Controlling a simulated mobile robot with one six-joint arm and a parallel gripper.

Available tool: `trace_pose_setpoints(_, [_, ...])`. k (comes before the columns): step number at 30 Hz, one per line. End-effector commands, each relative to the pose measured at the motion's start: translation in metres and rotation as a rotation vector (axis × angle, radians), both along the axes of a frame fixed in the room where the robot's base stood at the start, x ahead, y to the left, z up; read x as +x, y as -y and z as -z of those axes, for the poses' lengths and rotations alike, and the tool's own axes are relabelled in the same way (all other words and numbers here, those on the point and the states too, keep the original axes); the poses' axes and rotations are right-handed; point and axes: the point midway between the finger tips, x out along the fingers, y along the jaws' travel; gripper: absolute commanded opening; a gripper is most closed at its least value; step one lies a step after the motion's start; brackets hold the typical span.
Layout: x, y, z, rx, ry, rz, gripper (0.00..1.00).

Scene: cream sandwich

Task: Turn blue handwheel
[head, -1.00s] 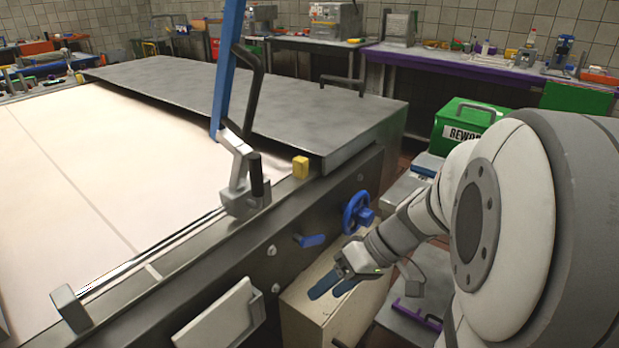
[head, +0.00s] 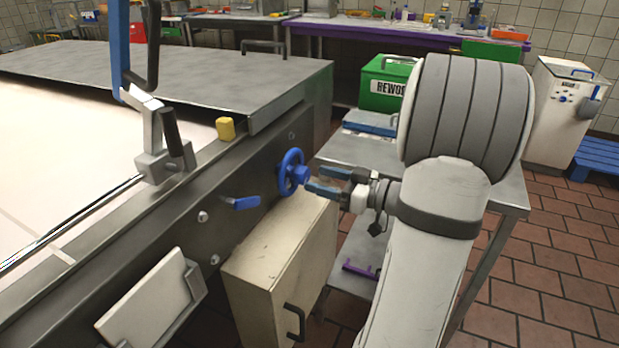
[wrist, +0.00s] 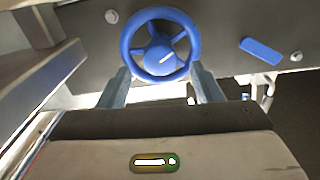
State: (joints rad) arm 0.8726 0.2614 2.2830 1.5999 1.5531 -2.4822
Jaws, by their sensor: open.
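The blue handwheel (head: 291,172) is mounted on the dark side wall of the large machine, below its steel cover. It has a round rim and a central hub. My gripper (head: 318,182) is open just right of the handwheel, its two blue-grey fingers pointing at it. In the wrist view the handwheel (wrist: 160,45) is at the top centre. The fingers (wrist: 160,86) reach up on either side of its lower rim. I cannot tell whether they touch the rim. Nothing is held between them.
A blue lever (head: 241,203) sits left of the handwheel on the machine wall. A cream cabinet (head: 255,290) stands below. A metal cart (head: 505,185) carrying a green box (head: 384,85) stands right, partly behind my arm.

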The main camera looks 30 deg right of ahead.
Motion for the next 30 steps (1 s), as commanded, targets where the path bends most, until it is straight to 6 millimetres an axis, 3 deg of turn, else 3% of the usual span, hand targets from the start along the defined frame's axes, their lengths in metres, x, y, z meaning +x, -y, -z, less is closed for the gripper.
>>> trace_pose_setpoints(7, [0.025, -0.020, 0.000, 0.000, -0.002, -0.003, 0.59])
trace_pose_setpoints(18, [0.030, -0.024, 0.000, 0.000, -0.001, 0.000, 0.59])
trace_pose_setpoints(30, [0.030, -0.023, 0.000, 0.000, -0.003, 0.001, 0.27])
